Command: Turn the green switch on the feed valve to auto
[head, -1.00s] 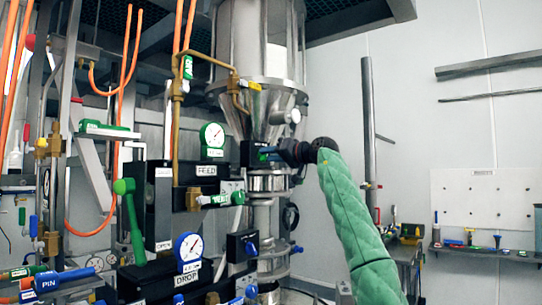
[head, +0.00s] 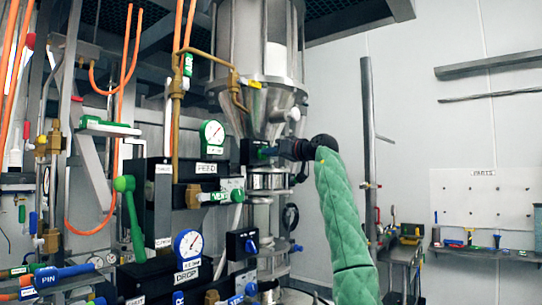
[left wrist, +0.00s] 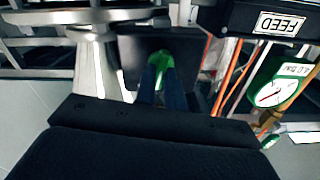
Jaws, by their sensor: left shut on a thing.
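The green switch (left wrist: 161,60) sits on a small black box (left wrist: 128,46) in the left wrist view. In the head view that box (head: 249,151) is on the steel column just below the cone, right of the FEED label. My left gripper (head: 268,152) reaches the box from the right, at the end of a green-sleeved arm. In the left wrist view its dark fingers (left wrist: 161,80) are shut on the switch and partly cover it. I cannot read the switch's setting or any marks around it. My right gripper is not in view.
A green-rimmed gauge (head: 213,132) and a FEED block (head: 206,168) are left of the box. A blue-rimmed gauge (head: 188,245) and a blue switch (head: 251,246) are lower. Pipes and orange hoses crowd the left. The wall on the right is mostly clear.

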